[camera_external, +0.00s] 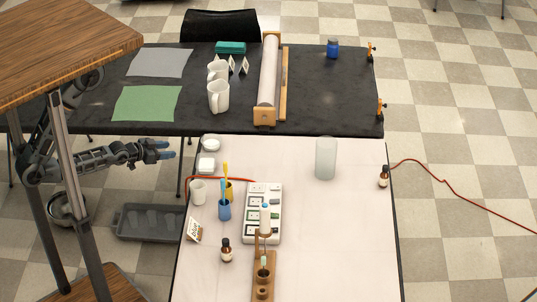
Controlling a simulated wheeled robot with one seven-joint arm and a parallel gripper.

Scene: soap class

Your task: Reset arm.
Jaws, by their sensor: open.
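My gripper (164,149) is at the left, in front of the black table's (340,110) near edge and left of the white table (330,230). Its blue fingertips point right and are apart, with nothing visible between them. My arm reaches in from the left, folded behind a wooden stand (55,50) that hides part of it.
A grey tray (150,222) lies on the floor below my gripper. White dishes (207,164), a blue cup (224,210) and a power strip (262,215) stand on the white table. White pitchers (218,97) and a paper roll (269,75) stand on the black table.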

